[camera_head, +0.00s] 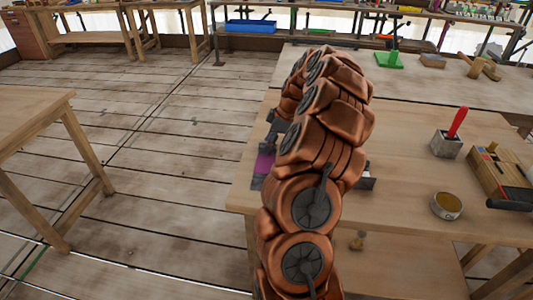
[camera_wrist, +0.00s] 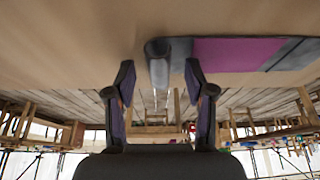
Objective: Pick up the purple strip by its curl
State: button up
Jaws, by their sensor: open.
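The purple strip (camera_wrist: 237,53) lies on the wooden table, with dark grey bands beside its purple middle. Its grey rolled curl (camera_wrist: 158,62) is at the strip's left end in the wrist view. My gripper (camera_wrist: 158,78) is open, with one dark finger on each side of the curl. Gaps show between the fingers and the curl, and I cannot tell how far the tips reach past it. In the head view, a purple patch of the strip (camera_head: 264,164) shows left of my copper arm. The arm hides most of the strip and gripper there.
The table (camera_head: 410,150) has its left edge close to the strip. To the right stand a grey block (camera_head: 446,146) with a red-handled tool, a round tin (camera_head: 446,206) and a wooden box (camera_head: 503,178). Another table (camera_head: 35,110) stands at left, across open floor.

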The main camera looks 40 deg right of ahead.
jog(key=shift+c, duration=0.4)
grip_shut()
